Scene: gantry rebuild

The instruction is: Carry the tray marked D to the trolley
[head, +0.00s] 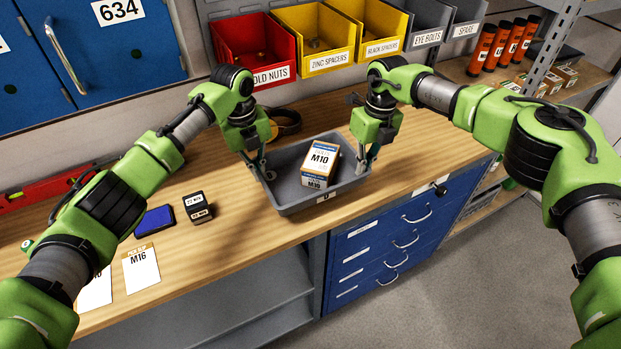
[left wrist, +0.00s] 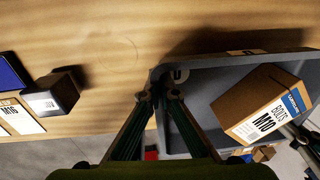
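The grey tray (head: 288,207) is at the front edge of the bench, its front part reaching past the edge. A small label, too small to read surely, is on its front wall. A box marked M10 (head: 318,165) stands inside it; the tray (left wrist: 205,143) and box (left wrist: 262,103) also show in the left wrist view. My left gripper (head: 265,173) is shut on the tray's left wall; its fingertips (left wrist: 163,92) pinch the rim. My right gripper (head: 364,163) is at the right wall and appears shut on it. No trolley is in view.
Red, yellow and grey bins (head: 313,40) hang behind the bench (head: 200,265). A dark small box (head: 198,207), a blue pad (head: 154,221) and an M16 card (head: 141,269) lie left of the tray. Blue drawers (head: 380,245) stand below; open floor (head: 470,270) is at right.

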